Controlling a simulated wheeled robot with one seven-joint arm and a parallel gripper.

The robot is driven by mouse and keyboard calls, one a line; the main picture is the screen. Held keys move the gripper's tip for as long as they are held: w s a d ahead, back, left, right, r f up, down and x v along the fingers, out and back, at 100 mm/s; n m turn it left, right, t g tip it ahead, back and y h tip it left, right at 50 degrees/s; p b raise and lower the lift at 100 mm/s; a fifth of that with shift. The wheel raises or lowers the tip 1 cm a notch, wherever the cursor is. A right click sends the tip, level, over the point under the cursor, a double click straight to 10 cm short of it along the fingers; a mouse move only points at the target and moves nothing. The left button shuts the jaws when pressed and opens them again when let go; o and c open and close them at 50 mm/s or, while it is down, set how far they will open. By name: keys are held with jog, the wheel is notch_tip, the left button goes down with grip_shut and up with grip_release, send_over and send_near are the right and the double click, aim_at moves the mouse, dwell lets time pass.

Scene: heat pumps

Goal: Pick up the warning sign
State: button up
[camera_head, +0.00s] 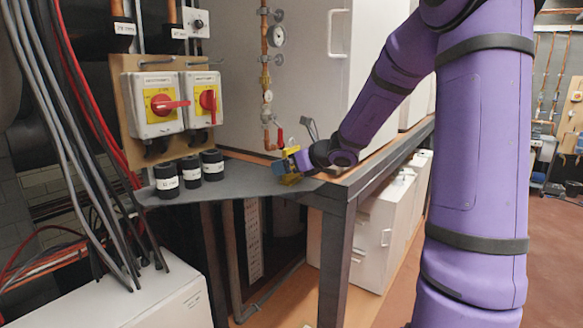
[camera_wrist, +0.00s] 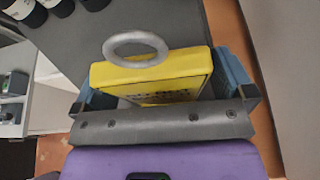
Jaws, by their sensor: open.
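The warning sign is a yellow block (camera_wrist: 182,68) with dark lettering on its face and a grey ring at its top. It stands at the corner of the grey shelf, and a yellow part of it also shows in the head view (camera_head: 291,180). My gripper (camera_wrist: 165,88) is around the sign, with one blue-grey finger on its left and one on its right. The jaws are open, and the sign is between them. The lower part of the sign is hidden behind the gripper's palm. In the head view, my gripper (camera_head: 285,165) is at the shelf corner.
Several black cylinders with white labels (camera_head: 190,171) stand on the shelf (camera_head: 240,180) to the left. Two red-handled switch boxes (camera_head: 170,103) are above them. A copper pipe (camera_head: 265,70) with gauges and a red-handled valve is behind the gripper. A white cabinet (camera_head: 310,70) stands close behind.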

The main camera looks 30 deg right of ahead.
aim_at(294, 150)
jog(key=shift+w+a+f, duration=0.2)
jog(key=shift+w+f, duration=0.05)
jog(key=shift+w, duration=0.25)
jog(key=c, duration=0.9)
jog(key=shift+r, duration=0.1)
jog(key=shift+r, duration=0.45)
jog(key=r, duration=0.1)
jog(key=s+r, duration=0.1)
jog(key=shift+d+r, duration=0.2)
jog(key=shift+r, duration=0.1)
jog(key=s+d, duration=0.2)
jog(key=s, duration=0.2)
jog(key=s+d+r, duration=0.1)
jog(key=s+d, duration=0.1)
jog(key=s, duration=0.3)
jog(key=s+d, duration=0.2)
jog(key=s, duration=0.2)
jog(key=shift+s+r, duration=0.2)
jog(key=shift+s, duration=0.15)
